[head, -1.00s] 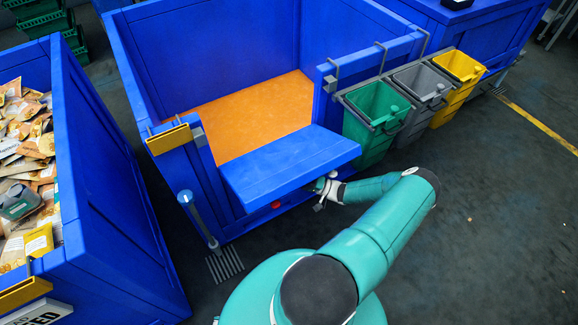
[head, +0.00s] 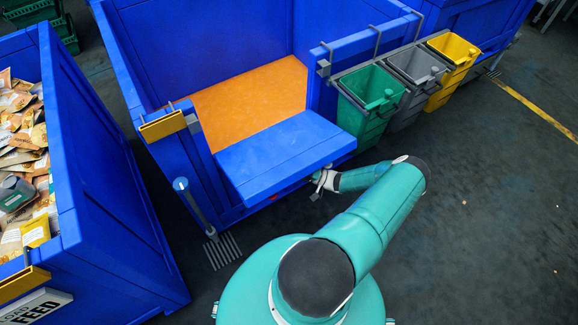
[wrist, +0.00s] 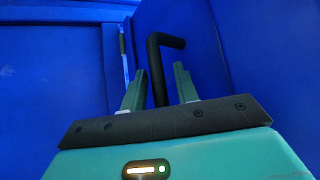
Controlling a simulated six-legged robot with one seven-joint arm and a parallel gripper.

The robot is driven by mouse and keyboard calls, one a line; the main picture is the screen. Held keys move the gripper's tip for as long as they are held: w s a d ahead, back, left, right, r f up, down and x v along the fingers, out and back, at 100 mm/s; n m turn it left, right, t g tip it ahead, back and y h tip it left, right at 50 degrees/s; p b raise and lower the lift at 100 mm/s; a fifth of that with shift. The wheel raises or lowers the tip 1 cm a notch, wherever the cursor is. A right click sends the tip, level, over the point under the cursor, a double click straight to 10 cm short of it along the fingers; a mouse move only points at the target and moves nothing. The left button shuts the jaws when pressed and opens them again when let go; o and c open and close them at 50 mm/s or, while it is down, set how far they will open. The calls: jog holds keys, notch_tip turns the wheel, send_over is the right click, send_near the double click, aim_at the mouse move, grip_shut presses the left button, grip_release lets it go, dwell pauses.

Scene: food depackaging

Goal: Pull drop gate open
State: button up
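The drop gate (head: 275,155) is a blue flap in the front wall of a large blue bin with an orange floor (head: 250,105). It is folded outward and lies roughly flat, sloping slightly. My gripper (head: 322,183) is just below the gate's outer edge, near its right corner. In the wrist view, my gripper (wrist: 159,80) has its two fingers apart, with a bent black handle (wrist: 158,65) showing between them. Gaps show beside the handle, and I see no clear finger contact. How the handle joins the gate is hidden in the head view.
Green (head: 375,95), grey (head: 413,70) and yellow (head: 453,50) small bins hang on the blue bin's right side. A blue feed bin (head: 110,200) with packaged food stands at left. A post (head: 195,205) stands left of the gate.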

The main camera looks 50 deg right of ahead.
jog(key=shift+w+r, duration=0.15)
jog(key=shift+r, duration=0.05)
dwell(0.4)
jog(key=v, duration=1.4)
jog(key=shift+f, duration=0.1)
